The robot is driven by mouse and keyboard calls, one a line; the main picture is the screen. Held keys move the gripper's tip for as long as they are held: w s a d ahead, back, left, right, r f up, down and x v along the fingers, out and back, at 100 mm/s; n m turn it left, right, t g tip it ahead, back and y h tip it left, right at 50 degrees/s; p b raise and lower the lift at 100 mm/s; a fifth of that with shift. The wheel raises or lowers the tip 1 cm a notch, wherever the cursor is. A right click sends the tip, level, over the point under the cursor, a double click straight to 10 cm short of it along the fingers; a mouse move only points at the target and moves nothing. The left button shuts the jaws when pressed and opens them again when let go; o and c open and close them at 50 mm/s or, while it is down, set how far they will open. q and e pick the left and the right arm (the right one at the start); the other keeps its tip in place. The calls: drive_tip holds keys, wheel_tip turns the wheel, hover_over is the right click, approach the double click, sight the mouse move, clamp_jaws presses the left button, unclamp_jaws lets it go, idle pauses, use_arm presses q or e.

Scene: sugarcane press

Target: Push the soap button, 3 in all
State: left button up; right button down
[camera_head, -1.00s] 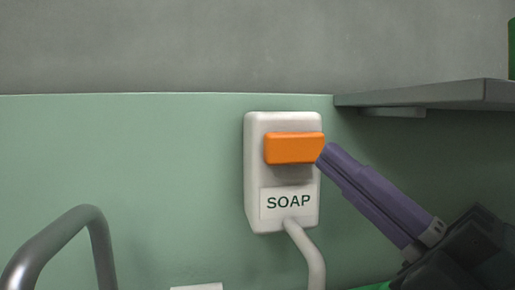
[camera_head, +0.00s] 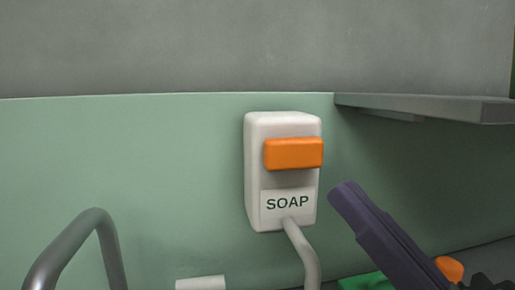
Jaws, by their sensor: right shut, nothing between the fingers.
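A white soap dispenser (camera_head: 255,190) labelled SOAP hangs on the green wall in the middle of the head view. Its orange button (camera_head: 294,153) sticks out from the upper front and is fully in sight. My right gripper (camera_head: 346,196), with purple fingers, is shut and empty. It is to the right of the dispenser and lower than the button, apart from both. My left gripper is not in view.
A grey shelf (camera_head: 440,106) juts out at the upper right. A curved metal pipe (camera_head: 72,240) stands at the lower left. Green (camera_head: 366,281) and orange (camera_head: 449,268) items lie at the lower right, partly behind my right gripper.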

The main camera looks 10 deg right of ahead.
drive_tip(key=b, duration=0.4)
approach(292, 153)
drive_tip(key=a+r, duration=0.1)
drive_tip(key=r, duration=0.1)
drive_tip(key=w+a+r, duration=0.1)
drive_tip(key=a+r, duration=0.1)
drive_tip(key=shift+w+r, duration=0.15)
drive_tip(key=shift+w, duration=0.65)
drive_tip(key=shift+w+a, duration=0.1)
idle(1.2)
drive_tip(key=shift+w, duration=0.3)
drive_tip(key=shift+w+b, duration=0.7)
drive_tip(key=shift+w, duration=0.05)
idle(0.8)
idle(0.4)
drive_tip(key=shift+s+p, duration=0.8)
drive_tip(key=shift+s, duration=0.4)
